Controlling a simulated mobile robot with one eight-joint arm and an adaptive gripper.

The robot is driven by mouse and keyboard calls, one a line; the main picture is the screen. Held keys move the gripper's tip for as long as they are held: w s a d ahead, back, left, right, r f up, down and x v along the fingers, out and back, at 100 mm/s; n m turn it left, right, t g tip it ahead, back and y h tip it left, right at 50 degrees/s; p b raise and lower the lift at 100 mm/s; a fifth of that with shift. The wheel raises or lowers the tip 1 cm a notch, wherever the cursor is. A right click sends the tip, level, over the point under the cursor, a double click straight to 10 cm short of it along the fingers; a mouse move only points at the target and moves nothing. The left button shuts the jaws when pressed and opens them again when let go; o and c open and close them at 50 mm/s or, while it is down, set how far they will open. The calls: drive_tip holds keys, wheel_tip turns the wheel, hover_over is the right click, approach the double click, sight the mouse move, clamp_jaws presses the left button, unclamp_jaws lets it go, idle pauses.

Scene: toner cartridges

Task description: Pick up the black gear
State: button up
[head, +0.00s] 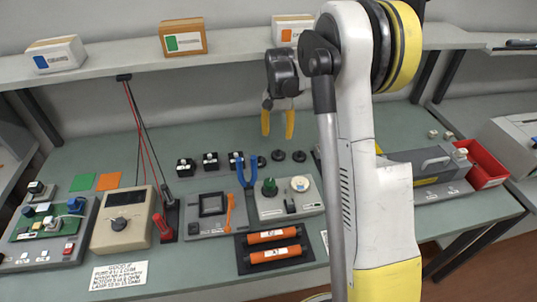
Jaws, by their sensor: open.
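Three small dark round pieces lie in a row on the green bench top: a left one (262,161), a middle one (278,155) and a right one (299,156). They look like black gears, but teeth are too small to make out. My gripper (277,134) has two yellow fingers spread apart, with nothing between them. It points down and appears in the picture just above the row, nearest the left and middle pieces. Its height above the bench is hard to tell. My arm covers the bench just right of the row.
Several black blocks (210,160) sit left of the row. Orange cartridges (273,237) lie in a dark tray in front. A shelf with boxes (183,37) runs behind. A red bin (484,162) is at right.

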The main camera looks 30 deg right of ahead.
sight(278, 153)
wheel_tip(278, 153, down, 6)
drive_tip(key=shift+d+r+b, duration=0.1)
drive_tip(key=shift+d+b, duration=0.05)
drive_tip(key=shift+b, duration=0.8)
drive_tip(key=f+b, duration=0.1)
drive_tip(key=f, duration=0.2)
drive_tip(key=f+b, duration=0.1)
drive_tip(key=f, duration=0.1)
drive_tip(key=shift+w+d+f+b, duration=0.1)
drive_tip(key=shift+w+d+b, duration=0.1)
drive_tip(key=shift+d+b, duration=0.1)
drive_tip(key=c, duration=0.7)
